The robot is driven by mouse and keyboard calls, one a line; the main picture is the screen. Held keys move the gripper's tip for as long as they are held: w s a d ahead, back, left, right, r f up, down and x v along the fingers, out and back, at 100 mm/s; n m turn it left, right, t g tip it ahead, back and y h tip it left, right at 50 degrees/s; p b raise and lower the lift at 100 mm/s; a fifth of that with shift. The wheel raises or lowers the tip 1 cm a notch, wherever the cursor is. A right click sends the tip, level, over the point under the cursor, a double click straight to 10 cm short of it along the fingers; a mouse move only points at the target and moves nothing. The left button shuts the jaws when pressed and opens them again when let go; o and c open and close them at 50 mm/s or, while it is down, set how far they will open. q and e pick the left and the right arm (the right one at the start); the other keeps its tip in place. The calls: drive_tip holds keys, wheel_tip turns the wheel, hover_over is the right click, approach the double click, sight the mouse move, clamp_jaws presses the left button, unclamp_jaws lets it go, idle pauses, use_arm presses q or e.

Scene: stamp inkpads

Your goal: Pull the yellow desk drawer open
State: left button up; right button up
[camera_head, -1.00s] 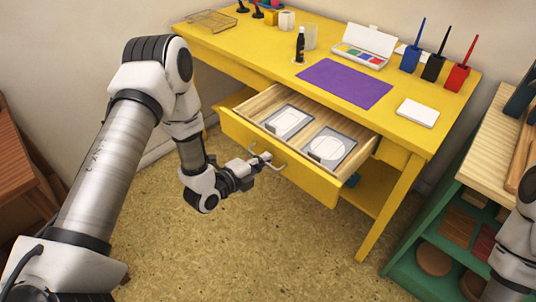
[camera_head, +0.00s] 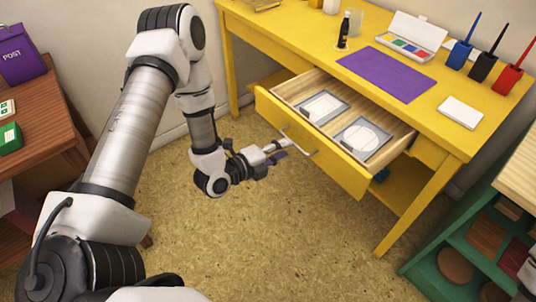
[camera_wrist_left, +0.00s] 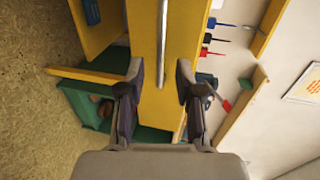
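The yellow desk (camera_head: 300,45) stands at the upper right. Its yellow drawer (camera_head: 340,172) is pulled out, showing a pale wooden inside. A metal bar handle (camera_head: 297,141) is on the drawer front; it also shows in the left wrist view (camera_wrist_left: 162,45), running up the picture between the finger lines. My left gripper (camera_head: 284,149) is in front of the drawer. In the left wrist view its two fingers (camera_wrist_left: 159,80) are spread with nothing gripped, and the handle appears beyond the tips. My right gripper is not in view.
Two grey-framed flat items (camera_head: 323,107) lie in the drawer. The desktop holds a purple mat (camera_head: 386,74), a paint box (camera_head: 410,45), a dark bottle (camera_head: 344,30) and brush cups. A green shelf (camera_head: 440,275) stands at right, a brown shelf (camera_head: 45,110) at left. The floor (camera_head: 270,240) is clear.

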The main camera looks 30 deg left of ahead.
use_arm(q)
drive_tip(key=v, duration=0.6)
drive_tip(key=shift+s, duration=0.4)
drive_tip(key=shift+a, duration=0.1)
drive_tip(key=s+d+f+n+g+y, duration=0.1)
drive_tip(key=s+d+f+n+g, duration=0.35)
drive_tip(key=s+f, duration=0.35)
drive_tip(key=s+d+f+n+g+y, duration=0.2)
drive_tip(key=s+d+f+n+g, duration=0.15)
drive_tip(key=s+f+g, duration=0.4)
drive_tip(key=s+a+f+n+g+y, duration=0.1)
drive_tip(key=s+a+f+n, duration=0.15)
drive_tip(key=n, duration=0.45)
drive_tip(key=s+a+f+n+g+y, duration=0.1)
drive_tip(key=s+a+n+g, duration=0.15)
drive_tip(key=n, duration=0.45)
wheel_tip(320, 180, up, 15)
drive_tip(key=p, duration=1.4)
drive_tip(key=shift+s+d+f+t, duration=0.2)
drive_tip(key=shift+d+t, duration=0.1)
drive_tip(key=shift+t, duration=0.15)
